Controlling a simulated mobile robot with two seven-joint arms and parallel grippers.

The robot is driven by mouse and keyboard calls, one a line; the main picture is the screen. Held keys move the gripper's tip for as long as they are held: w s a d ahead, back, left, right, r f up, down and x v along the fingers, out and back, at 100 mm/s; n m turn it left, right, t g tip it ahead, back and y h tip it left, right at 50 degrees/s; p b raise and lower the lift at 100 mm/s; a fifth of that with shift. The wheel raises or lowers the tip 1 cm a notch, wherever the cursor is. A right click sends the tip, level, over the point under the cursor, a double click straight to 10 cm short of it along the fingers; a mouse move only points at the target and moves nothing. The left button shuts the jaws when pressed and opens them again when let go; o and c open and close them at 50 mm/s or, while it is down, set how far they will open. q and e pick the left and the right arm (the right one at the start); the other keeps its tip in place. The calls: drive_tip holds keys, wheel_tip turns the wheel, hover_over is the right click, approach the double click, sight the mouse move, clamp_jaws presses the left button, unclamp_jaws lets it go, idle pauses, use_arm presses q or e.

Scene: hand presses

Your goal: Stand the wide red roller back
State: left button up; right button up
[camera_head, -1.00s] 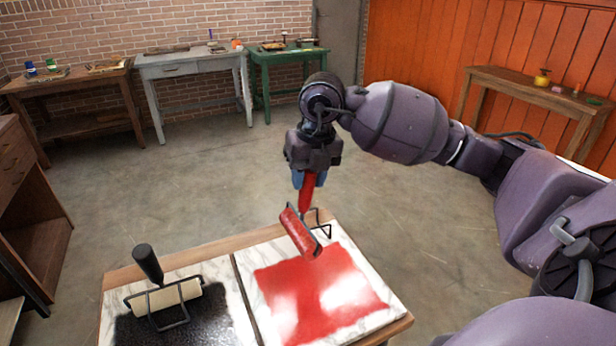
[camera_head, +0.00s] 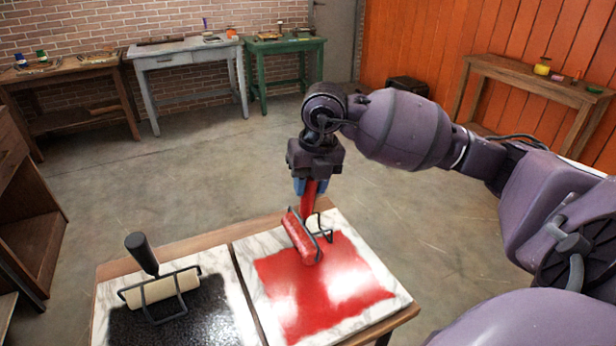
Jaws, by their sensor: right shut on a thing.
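The wide red roller (camera_head: 302,237) has a red cylinder on a dark wire frame and a red handle that points up. My right gripper (camera_head: 310,188) is shut on its handle from above. The roller is at the back part of the right marble slab (camera_head: 381,312), over the far edge of the red ink patch (camera_head: 320,287). I cannot tell whether it touches the slab. A small pale round thing (camera_head: 313,222) shows behind the roller frame, partly hidden. My left gripper is not in view.
A cream roller with a black handle (camera_head: 160,291) stands on the left slab with black ink (camera_head: 185,325). Both slabs lie on a wooden table (camera_head: 190,243). Side tables stand along the far walls, and the floor between is clear.

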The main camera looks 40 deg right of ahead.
drive_tip(key=shift+f, duration=0.15)
idle(0.8)
drive_tip(key=o, duration=1)
drive_tip(key=shift+c, duration=0.2)
